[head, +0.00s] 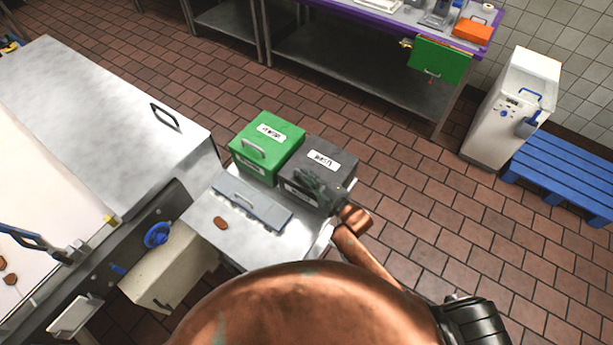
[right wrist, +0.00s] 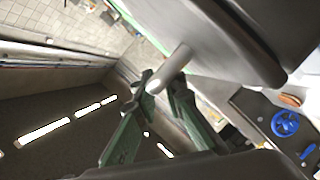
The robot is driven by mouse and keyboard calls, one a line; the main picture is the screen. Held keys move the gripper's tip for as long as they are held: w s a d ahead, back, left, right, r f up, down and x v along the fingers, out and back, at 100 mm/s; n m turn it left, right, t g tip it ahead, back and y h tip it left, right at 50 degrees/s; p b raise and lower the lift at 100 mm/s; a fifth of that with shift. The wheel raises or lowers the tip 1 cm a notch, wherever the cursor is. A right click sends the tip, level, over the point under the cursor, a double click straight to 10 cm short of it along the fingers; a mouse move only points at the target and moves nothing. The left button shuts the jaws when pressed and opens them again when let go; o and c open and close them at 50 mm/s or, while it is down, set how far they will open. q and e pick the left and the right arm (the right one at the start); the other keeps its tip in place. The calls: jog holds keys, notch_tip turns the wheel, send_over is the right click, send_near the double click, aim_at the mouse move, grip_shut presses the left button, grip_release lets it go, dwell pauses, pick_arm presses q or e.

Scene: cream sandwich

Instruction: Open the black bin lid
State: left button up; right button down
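The black bin (head: 342,158) is a dark grey box with a white label on top, beside the green bin. Its lid looks shut in the head view. My right gripper (head: 316,188) is at the front of the black bin and hides part of that side. In the right wrist view, the two green-grey fingers of my right gripper (right wrist: 158,86) stand on either side of a pale grey bar handle (right wrist: 172,66) that sticks out from a dark grey panel (right wrist: 225,40). I cannot tell whether the fingers press on the handle. My left gripper is not in view.
The green bin (head: 270,132) stands close on the left of the black bin. A grey flat bar-shaped box (head: 252,202) and a brown piece (head: 221,223) lie on the steel table in front. A steel counter (head: 110,100) is at left.

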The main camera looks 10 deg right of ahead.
aim_at(327, 157)
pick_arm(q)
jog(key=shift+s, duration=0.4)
pick_arm(e)
jog(key=shift+f, duration=0.25)
jog(key=shift+s, duration=0.1)
jog(key=w+d+b, duration=0.1)
jog(key=w+d, duration=0.3)
jog(key=w+d+b, duration=0.1)
jog(key=w+d, duration=0.4)
jog(key=shift+w+d+f, duration=0.1)
jog(key=shift+d+f, duration=0.1)
jog(key=shift+d, duration=0.05)
jog(key=shift+w+d, duration=0.15)
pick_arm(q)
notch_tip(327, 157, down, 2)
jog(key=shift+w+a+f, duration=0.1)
pick_arm(e)
jog(key=c, duration=2.4)
grip_release()
jog(key=shift+o, duration=0.5)
jog(key=shift+r, duration=0.1)
